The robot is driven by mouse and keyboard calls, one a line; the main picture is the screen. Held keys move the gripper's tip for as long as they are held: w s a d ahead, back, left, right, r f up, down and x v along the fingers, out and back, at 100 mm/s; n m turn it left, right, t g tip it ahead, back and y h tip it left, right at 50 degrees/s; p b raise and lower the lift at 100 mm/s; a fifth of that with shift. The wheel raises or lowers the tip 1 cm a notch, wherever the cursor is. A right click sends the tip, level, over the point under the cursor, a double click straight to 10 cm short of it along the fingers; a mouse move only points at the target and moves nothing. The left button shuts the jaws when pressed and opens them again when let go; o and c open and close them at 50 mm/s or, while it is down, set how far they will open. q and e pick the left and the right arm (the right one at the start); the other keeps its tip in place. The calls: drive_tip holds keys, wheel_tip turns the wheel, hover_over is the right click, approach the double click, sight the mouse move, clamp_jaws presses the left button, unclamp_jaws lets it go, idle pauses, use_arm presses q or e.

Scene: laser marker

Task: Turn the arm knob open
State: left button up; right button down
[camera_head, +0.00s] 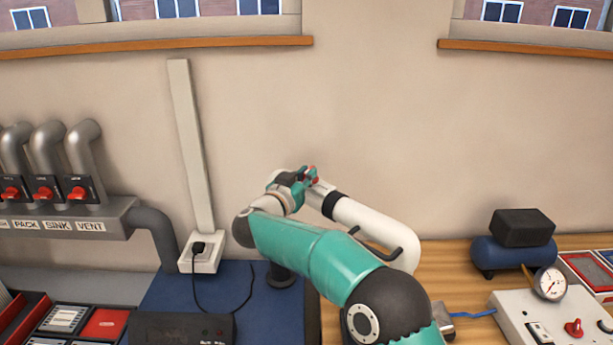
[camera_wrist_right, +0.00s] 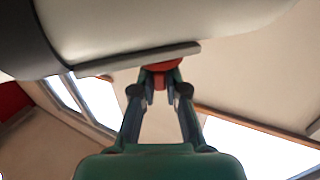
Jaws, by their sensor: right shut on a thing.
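The arm knob (camera_head: 314,181) is small and red and sits by the black band of a white jointed tube arm (camera_head: 375,220). In the right wrist view the red knob (camera_wrist_right: 160,66) shows beneath a grey bar on the white tube (camera_wrist_right: 130,25). My right gripper (camera_head: 306,175) is shut on the knob, its two fingertips (camera_wrist_right: 160,84) closing around it from below in that view. My own arm hides part of the tube in the head view. How far the knob is turned cannot be told. My left gripper is not in view.
Red-handled valves (camera_head: 78,192) on a labelled grey duct (camera_head: 120,220) stand at the left. A socket box (camera_head: 201,252) with a black cable is left of my arm. A blue compressor (camera_head: 500,254) and a gauge panel (camera_head: 515,312) stand at the right. The wall above is clear.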

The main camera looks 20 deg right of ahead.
drive_tip(key=n+t+y+b, duration=0.2)
drive_tip(key=shift+s+d+f+y, duration=0.2)
drive_tip(key=shift+y, duration=0.2)
drive_tip(key=n+t+y+b, duration=0.1)
drive_tip(key=n+y+b, duration=0.1)
drive_tip(key=y+b, duration=0.1)
drive_tip(key=n+y+b, duration=0.2)
drive_tip(key=d+n+t+y+b, duration=0.1)
drive_tip(key=n+y+b, duration=0.1)
drive_tip(key=y+b, duration=0.1)
drive_tip(key=shift+s+f+t+y+b, duration=0.1)
drive_tip(key=shift+f+t+y+b, duration=0.05)
drive_tip(key=shift+t+y+b, duration=0.15)
drive_tip(key=shift+r+n+y+b, duration=0.3)
drive_tip(key=shift+n+y+b, duration=0.4)
drive_tip(key=shift+y+b, duration=0.7)
drive_tip(key=c, duration=1.2)
unclamp_jaws()
